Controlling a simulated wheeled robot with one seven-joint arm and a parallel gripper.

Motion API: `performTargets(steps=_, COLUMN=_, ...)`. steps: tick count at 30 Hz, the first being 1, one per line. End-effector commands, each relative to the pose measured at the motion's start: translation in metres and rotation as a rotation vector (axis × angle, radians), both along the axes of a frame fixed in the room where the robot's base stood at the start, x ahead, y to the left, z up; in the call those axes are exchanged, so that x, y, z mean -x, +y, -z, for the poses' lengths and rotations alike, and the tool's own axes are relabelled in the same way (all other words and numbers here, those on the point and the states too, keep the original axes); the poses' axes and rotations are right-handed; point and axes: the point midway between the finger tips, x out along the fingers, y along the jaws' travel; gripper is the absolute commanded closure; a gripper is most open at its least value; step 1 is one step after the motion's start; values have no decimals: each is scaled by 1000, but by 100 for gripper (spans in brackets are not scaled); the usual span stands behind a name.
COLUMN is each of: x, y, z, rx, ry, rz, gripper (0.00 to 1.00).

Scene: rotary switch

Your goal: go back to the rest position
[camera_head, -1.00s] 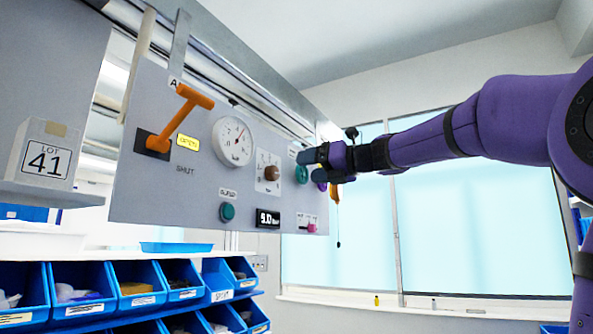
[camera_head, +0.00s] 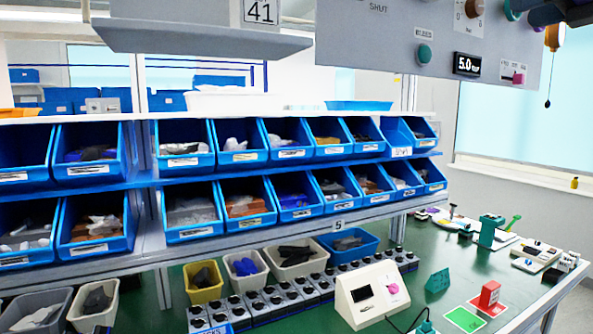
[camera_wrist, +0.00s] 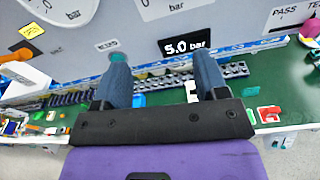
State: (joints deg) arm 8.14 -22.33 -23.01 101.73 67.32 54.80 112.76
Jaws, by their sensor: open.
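My gripper (camera_wrist: 164,80) shows in the wrist view with two blue fingers apart and nothing between them. It faces the grey control panel (camera_head: 400,45), below the display (camera_wrist: 187,46) that reads 5.0 bar. In the head view only a dark part of my arm shows at the top right edge, and the fingers there cannot be made out clearly. The brown rotary knob (camera_head: 474,8) is partly cut off at the top of the head view. A teal button (camera_head: 424,54) and a pink switch (camera_head: 518,78) sit lower on the panel.
Blue bins (camera_head: 185,147) fill two shelf rows below the panel. A green bench (camera_head: 450,270) holds a cream box with a pink knob (camera_head: 367,293), a red block (camera_head: 489,297) and small tools. An orange pendant (camera_head: 554,37) hangs at the right.

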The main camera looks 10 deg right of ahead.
Motion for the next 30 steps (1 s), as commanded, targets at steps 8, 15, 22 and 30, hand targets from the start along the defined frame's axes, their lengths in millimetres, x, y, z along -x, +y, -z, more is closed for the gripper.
performTargets(steps=8, x=28, y=76, z=117, rx=784, ry=-4, rz=-289, gripper=33)
performTargets(steps=15, x=72, y=124, z=218, rx=1467, ry=-112, rz=-702, gripper=33)
performTargets(steps=22, x=123, y=145, z=305, rx=2048, ry=-318, rz=-1215, gripper=33)
performTargets(steps=30, x=159, y=145, z=360, rx=2389, ry=-534, rz=-1671, gripper=33)
